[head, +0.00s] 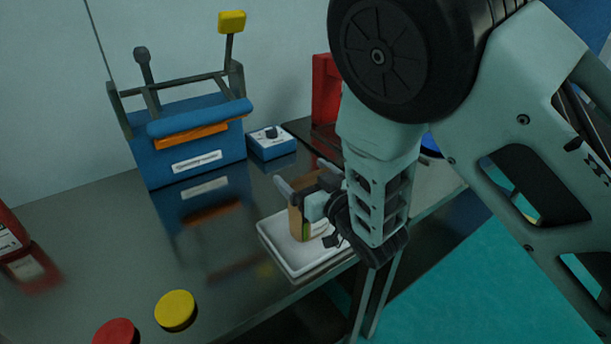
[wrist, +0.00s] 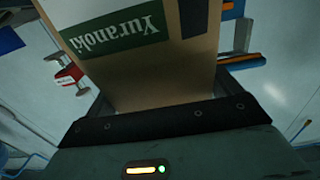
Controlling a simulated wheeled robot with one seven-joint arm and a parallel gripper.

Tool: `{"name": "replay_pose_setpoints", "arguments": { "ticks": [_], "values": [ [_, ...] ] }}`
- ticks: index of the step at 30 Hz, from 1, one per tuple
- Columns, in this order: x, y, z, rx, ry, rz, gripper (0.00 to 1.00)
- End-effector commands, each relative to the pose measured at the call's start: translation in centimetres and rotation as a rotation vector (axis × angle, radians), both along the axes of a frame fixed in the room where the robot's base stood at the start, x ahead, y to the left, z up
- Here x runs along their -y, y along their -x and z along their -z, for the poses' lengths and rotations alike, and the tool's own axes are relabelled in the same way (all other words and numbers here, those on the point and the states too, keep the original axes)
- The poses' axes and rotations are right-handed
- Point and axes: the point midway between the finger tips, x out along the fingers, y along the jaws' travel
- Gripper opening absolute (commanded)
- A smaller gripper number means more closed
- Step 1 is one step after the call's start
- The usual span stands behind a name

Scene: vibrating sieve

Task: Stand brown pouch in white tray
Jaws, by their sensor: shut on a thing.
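The brown pouch (head: 296,222) is upright at the white tray (head: 275,246) in the head view, partly hidden behind my gripper (head: 312,202). Its lower end appears to be within the tray's outline; I cannot tell whether it touches the tray floor. In the wrist view the pouch (wrist: 135,75) fills the upper middle, with a green and white label reading "Yuranoki" upside down. My gripper is shut on the pouch. The right part of the tray is hidden by my arm.
A red frame (head: 325,90) is behind my arm. Yellow (head: 175,310) and red (head: 116,332) discs lie at the front.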

Motion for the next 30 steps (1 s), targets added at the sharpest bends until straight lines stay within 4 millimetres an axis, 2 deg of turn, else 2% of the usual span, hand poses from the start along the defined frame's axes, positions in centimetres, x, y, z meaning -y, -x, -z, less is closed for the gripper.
{"name": "replay_pose_setpoints", "arguments": {
  "ticks": [12,13,14,24,30],
  "values": [
    [0.0,0.0,0.6,0.001,-0.002,0.000,0.44],
    [0.0,0.0,0.6,0.000,-0.001,0.000,0.93],
    [0.0,0.0,0.5,0.000,-0.001,0.000,1.00],
    [0.0,0.0,-0.1,0.001,-0.001,-0.001,1.00],
    [1.9,2.8,0.4,-0.003,-0.001,0.001,1.00]
  ]
}}
